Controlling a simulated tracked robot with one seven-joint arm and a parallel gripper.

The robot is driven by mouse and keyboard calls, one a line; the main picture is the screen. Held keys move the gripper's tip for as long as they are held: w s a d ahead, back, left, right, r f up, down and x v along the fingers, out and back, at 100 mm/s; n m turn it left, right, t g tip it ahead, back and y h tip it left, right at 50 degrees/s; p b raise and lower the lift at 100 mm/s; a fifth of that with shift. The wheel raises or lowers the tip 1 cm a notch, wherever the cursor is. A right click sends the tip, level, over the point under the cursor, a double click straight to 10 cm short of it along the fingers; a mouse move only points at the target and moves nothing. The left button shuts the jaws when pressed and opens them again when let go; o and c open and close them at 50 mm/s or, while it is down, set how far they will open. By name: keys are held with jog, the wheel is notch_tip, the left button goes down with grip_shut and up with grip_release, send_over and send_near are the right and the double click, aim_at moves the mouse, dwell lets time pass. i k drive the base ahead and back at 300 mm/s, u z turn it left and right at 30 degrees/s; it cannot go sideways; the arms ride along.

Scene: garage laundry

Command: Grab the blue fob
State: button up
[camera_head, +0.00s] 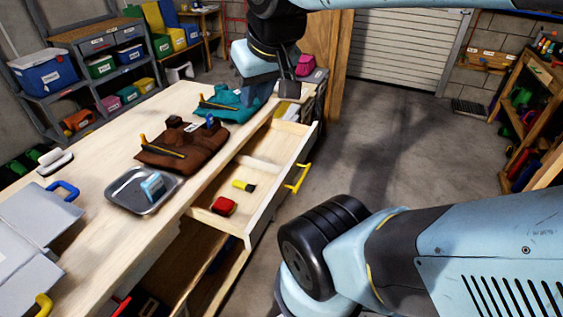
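A small blue item (211,121), which may be the blue fob, stands at the far right edge of a folded brown cloth (170,152) on the workbench (110,245). A light blue block (152,187) lies in a metal tray (126,198) nearer to me; I cannot tell for sure which is the fob. My gripper (288,88) hangs above the far end of the open drawer (262,195), right of the teal cloth and apart from both blue items. Its fingers are small and dark, and I cannot tell whether they are open.
The drawer has a yellow handle (298,178) and holds a red item (223,206) and a yellow-and-black item (243,186). A teal cloth (226,104) lies farther back. A grey case (32,235) is at left. The floor (400,150) at right is clear.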

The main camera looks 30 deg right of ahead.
aim_at(209, 118)
jog(key=k, duration=1.2)
jog(key=z, duration=0.55)
jog(key=i, duration=1.85)
